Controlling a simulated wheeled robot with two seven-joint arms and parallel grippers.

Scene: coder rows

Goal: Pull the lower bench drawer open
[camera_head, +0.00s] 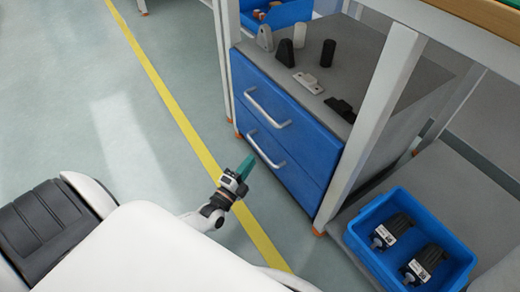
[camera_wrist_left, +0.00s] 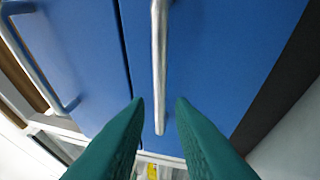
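The blue lower bench drawer (camera_head: 300,184) is flush with the cabinet front, below the upper drawer (camera_head: 305,130). Its silver bar handle (camera_head: 264,153) also shows in the left wrist view (camera_wrist_left: 159,60). My left gripper (camera_head: 248,162) is just in front of that handle, with green fingers. In the left wrist view the fingers (camera_wrist_left: 160,102) are apart, and the end of the handle appears between them. Neither finger visibly presses on the bar; the exact depth gap cannot be told. My right gripper is in neither view.
The upper drawer's handle (camera_head: 268,111) is just above. Small grey and black parts stand on the cabinet top (camera_head: 350,50). A white bench leg (camera_head: 365,120) is right of the drawers. A blue bin (camera_head: 365,262) with two black devices sits farther right. Floor left of the drawers is clear.

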